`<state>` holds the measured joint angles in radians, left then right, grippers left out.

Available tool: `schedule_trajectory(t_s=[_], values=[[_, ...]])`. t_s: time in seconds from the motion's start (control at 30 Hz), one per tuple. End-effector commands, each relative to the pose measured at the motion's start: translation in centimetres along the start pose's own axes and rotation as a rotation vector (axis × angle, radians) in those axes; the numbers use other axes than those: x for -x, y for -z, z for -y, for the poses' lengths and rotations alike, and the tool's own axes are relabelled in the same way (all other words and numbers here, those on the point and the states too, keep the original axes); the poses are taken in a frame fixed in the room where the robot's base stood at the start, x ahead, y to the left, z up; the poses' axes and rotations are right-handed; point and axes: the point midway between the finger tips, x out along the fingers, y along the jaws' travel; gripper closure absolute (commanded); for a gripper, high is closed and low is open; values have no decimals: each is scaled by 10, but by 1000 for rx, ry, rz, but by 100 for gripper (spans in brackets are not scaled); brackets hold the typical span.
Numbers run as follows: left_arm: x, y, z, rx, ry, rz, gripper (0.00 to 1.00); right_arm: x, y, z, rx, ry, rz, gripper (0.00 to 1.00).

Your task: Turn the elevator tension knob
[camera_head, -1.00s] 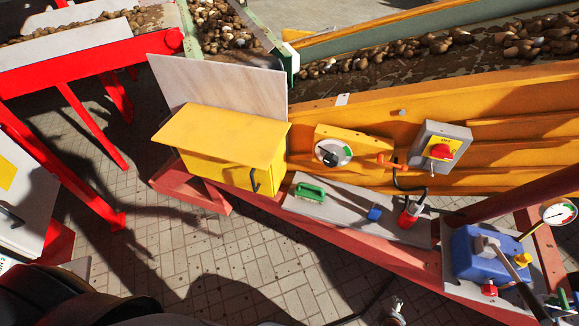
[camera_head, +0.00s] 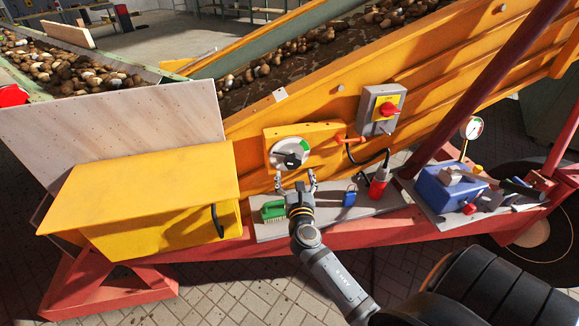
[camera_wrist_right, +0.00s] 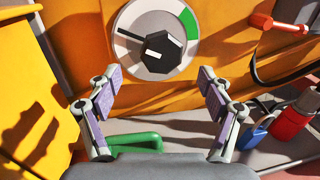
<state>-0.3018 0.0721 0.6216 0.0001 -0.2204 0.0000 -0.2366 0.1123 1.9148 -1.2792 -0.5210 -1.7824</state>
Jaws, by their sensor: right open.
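The tension knob (camera_head: 290,159) is black and sits on a round white dial with a green segment, on a yellow-orange plate on the elevator side. In the right wrist view the knob (camera_wrist_right: 160,52) is straight ahead, with a thin black pointer reaching to the upper left; the green segment is at the dial's upper right. My right gripper (camera_head: 295,180) is open and empty just below and in front of the dial. In the wrist view its fingers (camera_wrist_right: 159,78) stand apart on either side below the knob, not touching it. My left gripper is not in view.
A green-handled brush (camera_head: 273,211), a blue padlock (camera_head: 349,198) and a red plug (camera_head: 378,186) stand on the grey shelf below. A yellow box (camera_head: 150,200) is at left.

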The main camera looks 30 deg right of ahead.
Motion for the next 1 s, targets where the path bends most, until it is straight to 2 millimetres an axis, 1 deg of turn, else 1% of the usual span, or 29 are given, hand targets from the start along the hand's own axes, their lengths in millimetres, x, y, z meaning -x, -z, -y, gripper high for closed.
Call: schedule_trajectory(t_s=[0.03, 0.1, 0.2, 0.3, 0.4, 0.6, 0.63, 1.0], values=[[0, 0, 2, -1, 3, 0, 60, -12, -1, 0, 1, -1, 3, 20], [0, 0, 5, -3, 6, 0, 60, -25, -1, 0, 1, 0, 2, 20], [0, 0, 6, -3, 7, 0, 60, -40, 0, 0, 0, 0, 1, 20], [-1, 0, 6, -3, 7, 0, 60, -49, 1, 0, -1, 0, -1, 20], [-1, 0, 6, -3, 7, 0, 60, -52, 1, 0, -1, 0, -2, 20], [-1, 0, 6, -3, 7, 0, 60, -53, 1, 0, -2, 0, -2, 20], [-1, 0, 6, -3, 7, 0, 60, -53, 1, 0, -2, 0, -2, 21], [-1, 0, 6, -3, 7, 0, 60, -52, 1, 0, -2, 0, -2, 72]])
